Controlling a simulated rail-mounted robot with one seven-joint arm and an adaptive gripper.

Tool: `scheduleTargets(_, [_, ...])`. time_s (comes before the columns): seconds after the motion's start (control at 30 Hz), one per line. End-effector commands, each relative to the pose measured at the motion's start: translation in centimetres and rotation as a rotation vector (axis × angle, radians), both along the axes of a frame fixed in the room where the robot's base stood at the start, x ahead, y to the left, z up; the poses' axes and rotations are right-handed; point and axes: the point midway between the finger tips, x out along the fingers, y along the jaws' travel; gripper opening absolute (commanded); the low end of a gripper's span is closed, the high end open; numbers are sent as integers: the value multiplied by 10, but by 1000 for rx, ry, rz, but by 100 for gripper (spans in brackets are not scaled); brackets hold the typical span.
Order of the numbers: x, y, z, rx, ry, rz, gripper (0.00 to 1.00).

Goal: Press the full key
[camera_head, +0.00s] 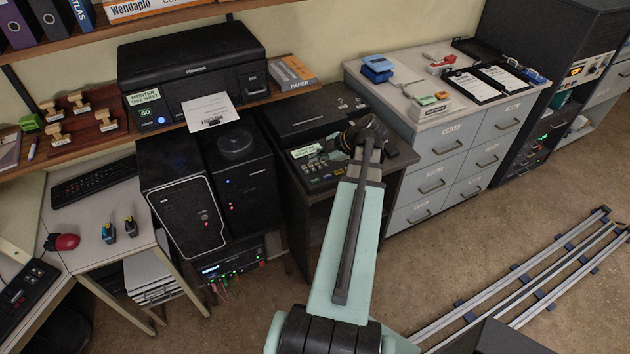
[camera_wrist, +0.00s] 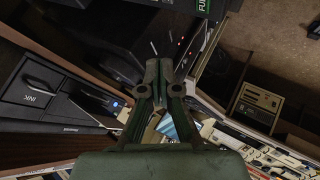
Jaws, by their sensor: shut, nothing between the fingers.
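A dark desktop machine (camera_head: 308,120) stands on a stand in the middle of the head view. On its front is a small keypad (camera_head: 320,174) with a pale green label (camera_head: 306,150) above it, too small to read. I cannot make out which key is the full key. My arm's wrist is close to the right of this keypad and hides part of the machine. In the wrist view my gripper (camera_wrist: 160,66) is shut and empty, its fingers together. A green label (camera_wrist: 287,6) cut off by the top edge begins with "FU"; its key is not visible there.
A black printer (camera_head: 195,70) with a paper sheet (camera_head: 211,111) sits on the shelf to the left. Two black computer towers (camera_head: 180,195) stand below it. A grey drawer cabinet (camera_head: 440,165) stands right of the machine. The floor at right has rails (camera_head: 540,275).

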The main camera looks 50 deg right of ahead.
Motion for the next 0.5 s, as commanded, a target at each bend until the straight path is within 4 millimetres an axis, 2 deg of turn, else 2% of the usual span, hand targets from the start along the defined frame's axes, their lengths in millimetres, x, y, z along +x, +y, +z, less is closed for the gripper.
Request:
scheduleTargets(0.37, [0, 0, -54, 1, 0, -1, 0])
scheduleTargets(0.5, [0, 0, -64, 0, 0, 0, 0])
